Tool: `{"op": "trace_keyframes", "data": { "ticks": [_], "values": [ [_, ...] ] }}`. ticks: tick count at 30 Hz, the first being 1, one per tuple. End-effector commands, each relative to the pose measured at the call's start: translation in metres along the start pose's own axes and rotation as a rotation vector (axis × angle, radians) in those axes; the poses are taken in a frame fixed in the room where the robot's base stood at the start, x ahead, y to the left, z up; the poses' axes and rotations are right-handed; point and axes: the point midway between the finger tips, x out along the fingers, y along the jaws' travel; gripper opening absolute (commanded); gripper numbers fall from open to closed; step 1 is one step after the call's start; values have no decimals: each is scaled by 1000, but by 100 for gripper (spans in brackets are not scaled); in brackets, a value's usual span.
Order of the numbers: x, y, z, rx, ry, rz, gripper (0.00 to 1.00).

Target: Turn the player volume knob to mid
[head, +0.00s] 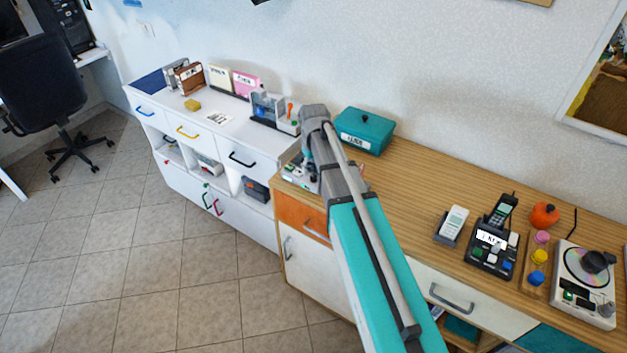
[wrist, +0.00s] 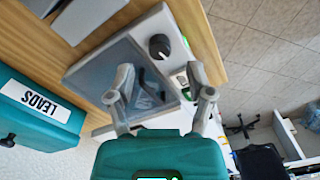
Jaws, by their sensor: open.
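A pale grey player (wrist: 150,22) with a dark tinted panel (wrist: 120,75) fills the middle of the wrist view. Its round black knob (wrist: 160,46) stands near one edge; I cannot read its setting. My gripper (wrist: 160,77) is open and empty. Its two fingers are spread over the player, with the knob ahead of them in the picture and apart from them. In the head view the device (head: 297,174) under my arm's end is partly hidden by my arm, and the knob cannot be made out.
A teal box labelled LEADS (head: 365,131) stands close beside the player; it also shows in the wrist view (wrist: 38,108). A second disc device (head: 585,300), phones (head: 452,225) and coloured knobs (head: 540,257) stand at the right.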

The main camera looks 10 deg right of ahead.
Motion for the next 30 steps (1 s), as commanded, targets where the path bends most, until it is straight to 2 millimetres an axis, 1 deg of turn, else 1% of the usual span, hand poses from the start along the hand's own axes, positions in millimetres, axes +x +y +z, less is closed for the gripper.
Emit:
{"op": "trace_keyframes", "data": {
  "ticks": [1,12,18,29,30],
  "values": [
    [8,0,0,0,0,0,68],
    [32,0,0,0,0,0,68],
    [37,0,0,0,0,0,68],
    [37,0,0,0,0,0,68],
    [37,0,0,0,0,0,64]
  ]
}}
